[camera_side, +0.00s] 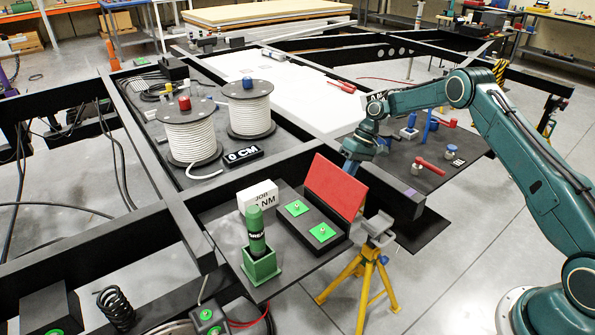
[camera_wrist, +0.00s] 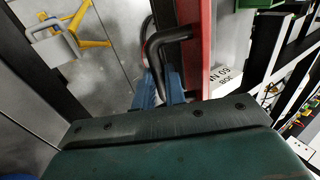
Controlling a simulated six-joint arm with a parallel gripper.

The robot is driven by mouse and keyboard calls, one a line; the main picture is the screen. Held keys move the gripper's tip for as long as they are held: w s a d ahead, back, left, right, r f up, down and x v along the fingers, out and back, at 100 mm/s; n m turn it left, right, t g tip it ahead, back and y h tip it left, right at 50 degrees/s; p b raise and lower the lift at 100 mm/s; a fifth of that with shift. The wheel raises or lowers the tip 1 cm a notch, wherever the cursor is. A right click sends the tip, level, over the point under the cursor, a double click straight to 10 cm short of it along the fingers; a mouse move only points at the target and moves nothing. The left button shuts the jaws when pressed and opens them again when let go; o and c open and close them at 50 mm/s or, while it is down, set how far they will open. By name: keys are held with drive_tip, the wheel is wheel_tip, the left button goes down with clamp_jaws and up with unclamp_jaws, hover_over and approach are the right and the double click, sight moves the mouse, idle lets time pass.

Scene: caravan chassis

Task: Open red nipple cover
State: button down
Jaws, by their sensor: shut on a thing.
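The red cover (camera_side: 335,187) stands raised and leaning back at the rear edge of a black box (camera_side: 310,222). Two green pads with small nipples (camera_side: 322,232) lie exposed on the box top. In the wrist view the red cover (camera_wrist: 197,50) shows nearly edge-on, with a black bent handle (camera_wrist: 160,48) on its side. The blue fingers of my gripper (camera_wrist: 164,90) are shut on this handle. In the side view my wrist is behind the cover and my fingertips are hidden by it.
A green grease tube (camera_side: 256,232) stands in a green holder beside a white job block (camera_side: 259,195). A yellow stand (camera_side: 368,280) is close to the right of the box. Black chassis beams surround the plate. Two cable reels (camera_side: 190,135) stand further back.

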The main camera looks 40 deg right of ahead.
drive_tip(key=shift+s+f, duration=0.3)
drive_tip(key=shift+f, duration=0.15)
drive_tip(key=c, duration=1.5)
unclamp_jaws()
drive_tip(key=shift+d, duration=0.1)
drive_tip(key=shift+o, duration=0.2)
drive_tip(key=shift+w+r, duration=0.15)
drive_tip(key=shift+r, duration=0.1)
drive_tip(key=v, duration=0.7)
drive_tip(key=shift+d+r, duration=0.1)
drive_tip(key=shift+r, duration=0.05)
